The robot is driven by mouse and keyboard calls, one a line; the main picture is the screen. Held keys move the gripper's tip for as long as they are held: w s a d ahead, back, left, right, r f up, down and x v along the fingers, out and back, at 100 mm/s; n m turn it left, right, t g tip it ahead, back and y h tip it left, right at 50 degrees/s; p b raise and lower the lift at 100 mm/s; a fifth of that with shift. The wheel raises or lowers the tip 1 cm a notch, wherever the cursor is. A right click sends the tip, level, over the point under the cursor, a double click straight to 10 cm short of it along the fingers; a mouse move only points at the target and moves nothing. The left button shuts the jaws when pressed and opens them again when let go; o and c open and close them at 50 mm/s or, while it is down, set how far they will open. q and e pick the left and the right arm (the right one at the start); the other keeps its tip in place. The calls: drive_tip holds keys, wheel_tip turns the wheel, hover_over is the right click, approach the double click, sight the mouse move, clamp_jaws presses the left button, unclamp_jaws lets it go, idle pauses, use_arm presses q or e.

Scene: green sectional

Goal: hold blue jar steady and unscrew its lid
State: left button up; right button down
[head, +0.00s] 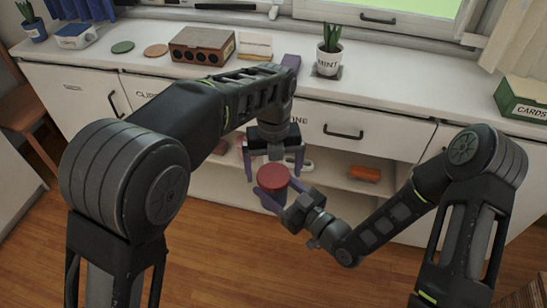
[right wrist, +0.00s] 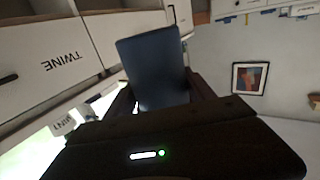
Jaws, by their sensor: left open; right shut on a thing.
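The blue jar (right wrist: 152,70) fills the middle of the right wrist view, between the fingers of my right gripper (right wrist: 165,98). In the head view its red lid (head: 273,177) faces up, and the jar body below it is mostly hidden by the lid and fingers. My right gripper (head: 272,194) is shut on the jar and holds it in the air in front of the cabinet. My left gripper (head: 274,168) points down from above, open, with its fingers on either side of the lid. I cannot tell whether they touch it.
The white counter (head: 420,95) runs behind, with a potted plant labelled MINT (head: 329,55), a brown box (head: 202,46) and a green CARDS box (head: 522,98). An open shelf below holds an orange item (head: 365,174). The wooden floor (head: 225,265) in front is clear.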

use_arm(q)
drive_tip(key=shift+f, duration=0.45)
drive_tip(key=shift+c, duration=0.2)
